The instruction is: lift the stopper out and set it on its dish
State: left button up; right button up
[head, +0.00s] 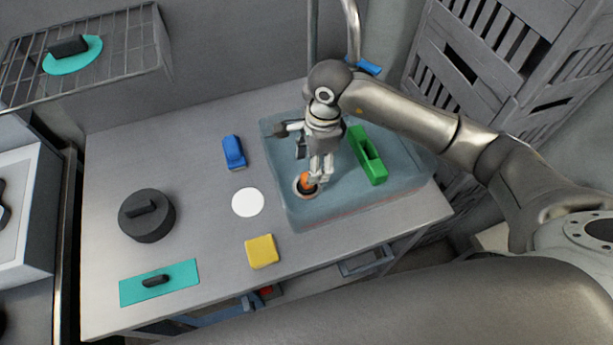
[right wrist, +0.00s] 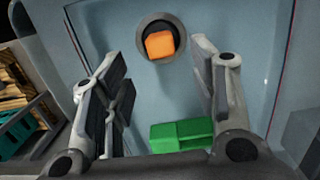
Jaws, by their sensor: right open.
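The orange stopper (head: 308,181) sits in the round dark drain of a blue-grey basin (head: 300,217). In the right wrist view the stopper (right wrist: 160,44) shows as an orange block in the drain, near the top of the picture. The white round dish (head: 248,202) lies flat and empty on the counter, just left of the basin. My right gripper (head: 319,172) reaches down over the basin close to the stopper and partly covers it in the head view. Its fingers are apart with nothing held; whether they touch the stopper is unclear. My left gripper is not seen.
A green holder (head: 368,158) stands in the basin right of my gripper. A blue block (head: 233,153), a yellow sponge (head: 261,251), a dark round lidded pot (head: 147,216) and a teal board (head: 160,283) rest on the counter (head: 200,235). A wire rack (head: 115,50) hangs upper left.

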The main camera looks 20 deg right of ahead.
jog(key=shift+a+f, duration=0.1)
jog(key=shift+f, duration=0.55)
jog(key=f+p, duration=0.1)
jog(key=f, duration=0.1)
jog(key=a+f+p, duration=0.1)
jog(key=f, duration=0.1)
jog(key=shift+p, duration=0.4)
jog(key=shift+f, duration=0.3)
jog(key=shift+w+f, duration=0.1)
jog(key=shift+f, duration=0.1)
jog(key=shift+c, duration=0.8)
jog(key=c, duration=0.5)
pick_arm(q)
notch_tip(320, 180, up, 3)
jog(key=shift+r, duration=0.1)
pick_arm(e)
grip_shut()
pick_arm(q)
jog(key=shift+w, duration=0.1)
pick_arm(e)
jog(key=shift+r, duration=0.1)
